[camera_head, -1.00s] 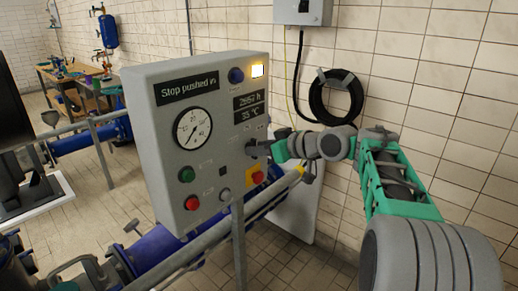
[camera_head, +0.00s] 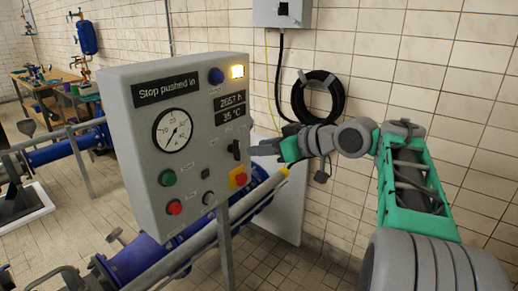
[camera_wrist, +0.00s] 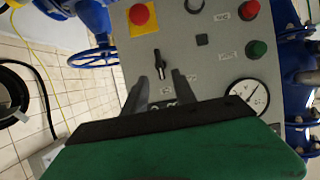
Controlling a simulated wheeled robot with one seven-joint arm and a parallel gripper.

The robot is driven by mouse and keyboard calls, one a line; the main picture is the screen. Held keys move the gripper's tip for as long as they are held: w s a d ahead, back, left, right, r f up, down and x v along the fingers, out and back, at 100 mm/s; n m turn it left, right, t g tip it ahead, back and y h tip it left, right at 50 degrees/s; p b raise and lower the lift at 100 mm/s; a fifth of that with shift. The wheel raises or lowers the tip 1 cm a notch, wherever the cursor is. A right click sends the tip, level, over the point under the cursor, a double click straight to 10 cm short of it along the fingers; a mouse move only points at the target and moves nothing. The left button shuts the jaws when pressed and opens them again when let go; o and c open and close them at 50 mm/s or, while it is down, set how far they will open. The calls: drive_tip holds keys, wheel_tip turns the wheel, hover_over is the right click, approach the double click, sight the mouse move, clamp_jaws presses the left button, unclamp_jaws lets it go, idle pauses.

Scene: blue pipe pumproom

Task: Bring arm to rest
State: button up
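My arm (camera_head: 410,180), green and grey, reaches in from the right in the head view. My gripper (camera_head: 257,149) is just off the right part of the grey control panel (camera_head: 140,90). In the wrist view my gripper (camera_wrist: 162,82) shows two dark fingers spread apart with nothing held. A black rotary switch (camera_wrist: 160,65) lies just beyond the fingertips, between their lines; it also shows in the head view (camera_head: 235,149). I cannot tell the exact gap to the panel. The panel's label reads "Stop pushed in".
The panel carries a gauge (camera_head: 173,131), a green button (camera_head: 167,178), a red button (camera_head: 174,207) and a red-on-yellow stop button (camera_head: 239,178). A grey rail (camera_head: 200,240) and blue pipe (camera_head: 140,262) run below. A black hose coil (camera_head: 318,97) hangs on the tiled wall.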

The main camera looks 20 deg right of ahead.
drive_tip(key=s+d+f+m+g+h, duration=0.2)
drive_tip(key=s+d+f+m, duration=0.15)
drive_tip(key=f, duration=0.35)
drive_tip(key=s+d+f+m+g+h, duration=0.25)
drive_tip(key=d+f, duration=0.25)
drive_tip(key=f, duration=0.3)
drive_tip(key=s+d+f+m+g+h, duration=0.1)
drive_tip(key=s+d+f+m+h, duration=0.2)
drive_tip(key=f, duration=0.4)
drive_tip(key=s+a+f+m+g, duration=0.1)
drive_tip(key=s+a+f+g, duration=0.2)
drive_tip(key=s, duration=0.4)
drive_tip(key=s+a+f+m+g, duration=0.1)
drive_tip(key=s+a+f, duration=0.25)
drive_tip(key=s, duration=0.45)
drive_tip(key=w+a+r+n+t, duration=0.1)
drive_tip(key=a+r+n+t, duration=0.1)
drive_tip(key=a, duration=0.7)
drive_tip(key=shift+w+a+r+n, duration=0.15)
drive_tip(key=shift+a+r+n, duration=0.15)
drive_tip(key=shift+r+n, duration=0.55)
